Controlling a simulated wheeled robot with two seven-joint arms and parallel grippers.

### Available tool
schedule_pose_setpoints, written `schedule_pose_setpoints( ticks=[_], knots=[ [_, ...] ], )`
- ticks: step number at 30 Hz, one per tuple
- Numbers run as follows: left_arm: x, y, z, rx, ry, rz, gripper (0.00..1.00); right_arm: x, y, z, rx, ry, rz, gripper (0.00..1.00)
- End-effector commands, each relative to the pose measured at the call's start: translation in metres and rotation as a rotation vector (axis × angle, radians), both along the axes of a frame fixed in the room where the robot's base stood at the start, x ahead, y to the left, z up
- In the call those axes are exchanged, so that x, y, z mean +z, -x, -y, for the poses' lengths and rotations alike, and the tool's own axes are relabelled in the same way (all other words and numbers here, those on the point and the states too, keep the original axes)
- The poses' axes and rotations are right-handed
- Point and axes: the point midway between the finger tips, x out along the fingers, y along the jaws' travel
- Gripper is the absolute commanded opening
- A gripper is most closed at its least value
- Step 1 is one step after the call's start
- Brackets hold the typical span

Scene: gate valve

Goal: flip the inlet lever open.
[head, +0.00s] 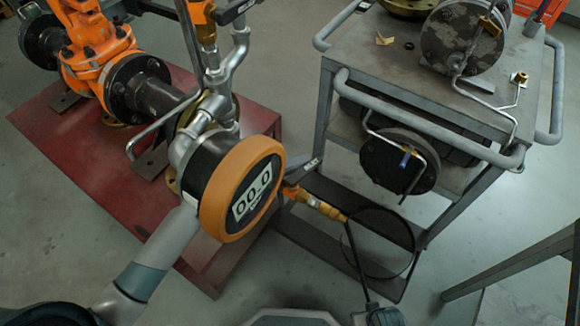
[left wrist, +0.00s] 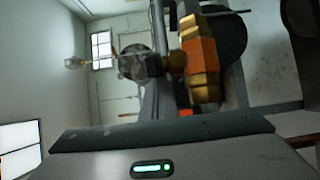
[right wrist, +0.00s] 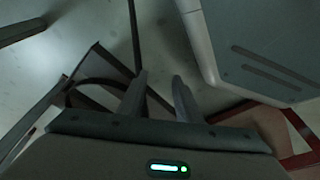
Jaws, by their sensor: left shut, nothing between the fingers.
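Another black lever (head: 236,10) sits on the upper valve at the top. I cannot tell which is the inlet lever. My left arm (head: 165,240) reaches up behind the gauge, which hides my left fingers in the head view. In the left wrist view an orange and brass valve body (left wrist: 200,60) is close ahead. My left gripper is shut and empty. My right gripper (right wrist: 160,80) is open and empty, its two fingers apart.
A grey cart (head: 345,120) with flanged parts stands at the right. A red base plate (head: 90,170) carries the orange valve assembly (head: 95,50). A dark hose loop (head: 412,240) hangs low beside the cart. Bare floor (head: 480,215) lies at lower right.

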Motion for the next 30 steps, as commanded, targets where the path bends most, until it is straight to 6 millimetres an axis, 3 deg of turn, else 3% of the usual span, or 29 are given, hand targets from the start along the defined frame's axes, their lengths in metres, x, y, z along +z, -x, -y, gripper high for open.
schedule_pose_setpoints(
  ticks=[12,30],
  knots=[
    [-0.001,0.002,0.008,-0.102,0.0,0.002,0.0,0.06,-0.015,-0.006,0.001,-0.001,0.011,0.31],
    [0.0,0.005,0.017,-0.101,0.001,0.0,0.0,0.085,-0.015,-0.007,0.001,0.0,0.011,0.31]
  ],
)
